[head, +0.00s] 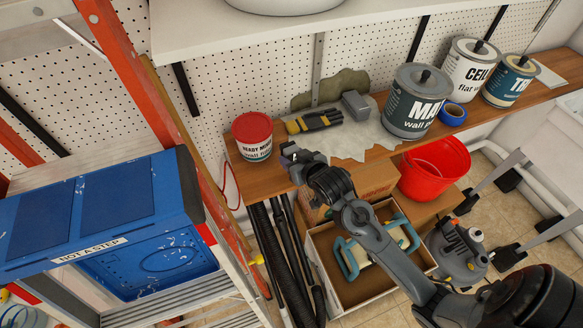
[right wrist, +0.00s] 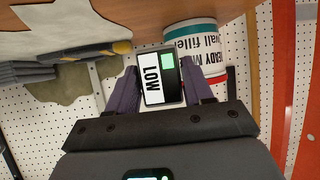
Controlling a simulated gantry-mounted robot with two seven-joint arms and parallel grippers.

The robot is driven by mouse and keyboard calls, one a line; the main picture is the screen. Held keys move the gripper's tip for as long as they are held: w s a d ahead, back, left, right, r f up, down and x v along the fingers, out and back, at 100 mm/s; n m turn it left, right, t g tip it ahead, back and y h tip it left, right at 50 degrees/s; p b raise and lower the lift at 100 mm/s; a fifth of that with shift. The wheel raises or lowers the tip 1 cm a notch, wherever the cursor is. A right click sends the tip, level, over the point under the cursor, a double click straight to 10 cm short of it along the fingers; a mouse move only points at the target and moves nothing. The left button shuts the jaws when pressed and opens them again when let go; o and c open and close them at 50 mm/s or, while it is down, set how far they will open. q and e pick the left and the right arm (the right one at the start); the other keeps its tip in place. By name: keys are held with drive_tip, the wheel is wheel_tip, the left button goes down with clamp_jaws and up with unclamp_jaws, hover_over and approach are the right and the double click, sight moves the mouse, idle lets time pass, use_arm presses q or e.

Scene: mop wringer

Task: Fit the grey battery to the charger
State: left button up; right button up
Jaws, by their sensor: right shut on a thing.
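My right gripper (head: 290,158) is in front of the shelf's left part, just right of the filler tub. In the right wrist view its purple fingers (right wrist: 165,90) are shut on a dark box (right wrist: 160,98) with a white label reading LOW and a green patch. The box is held clear of the wooden shelf. I cannot tell for certain whether it is the grey battery. I cannot tell which thing is the charger. My left gripper is not in view.
The shelf (head: 385,143) holds a red-lidded filler tub (head: 252,138), gloves (head: 314,121), paint tins (head: 416,100) and blue tape (head: 452,114). A ladder with a blue top (head: 100,215) stands left. Below are a red bucket (head: 434,168) and an open box (head: 368,306).

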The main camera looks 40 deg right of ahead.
drive_tip(key=shift+w+a+f, duration=0.15)
drive_tip(key=shift+w+f, duration=0.05)
drive_tip(key=shift+w, duration=0.2)
drive_tip(key=shift+f, duration=2)
drive_tip(key=shift+f, duration=0.2)
drive_tip(key=o, duration=1)
drive_tip(key=shift+r, duration=0.1)
